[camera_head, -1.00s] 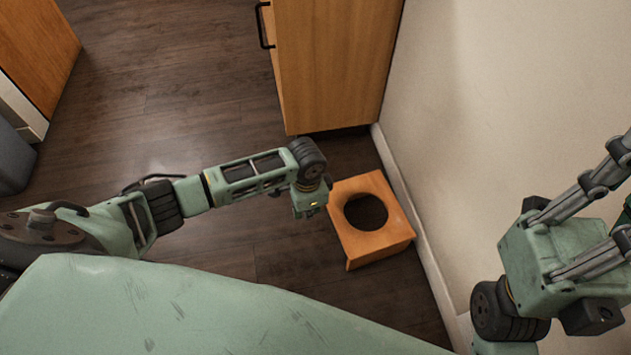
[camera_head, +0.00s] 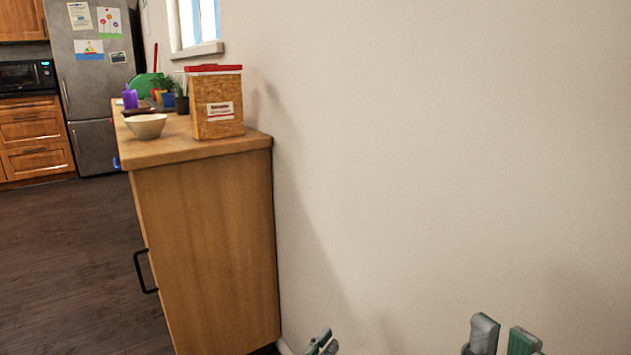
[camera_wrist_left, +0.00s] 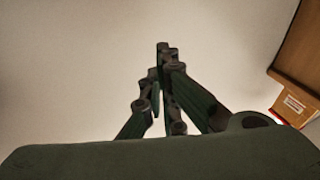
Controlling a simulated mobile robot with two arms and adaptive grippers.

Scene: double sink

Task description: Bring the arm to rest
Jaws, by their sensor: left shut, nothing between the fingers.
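My left gripper (camera_head: 322,344) shows at the bottom edge of the head view, in front of the pale wall. Only its fingertips are in that view; the arm behind it is out of the picture. In the left wrist view the left gripper (camera_wrist_left: 162,48) has its fingers drawn together at the tips, with nothing between them. Two green and grey parts at the bottom right of the head view look like my right gripper (camera_head: 502,338). They are cut off by the picture's edge, so I cannot tell whether it is open or shut.
A wooden counter (camera_head: 205,235) stands left of centre against the wall (camera_head: 430,150). It carries a bowl (camera_head: 146,126), a red-lidded box (camera_head: 217,103) and small plants. A fridge (camera_head: 92,75) stands far left. The dark floor (camera_head: 65,260) at left is clear.

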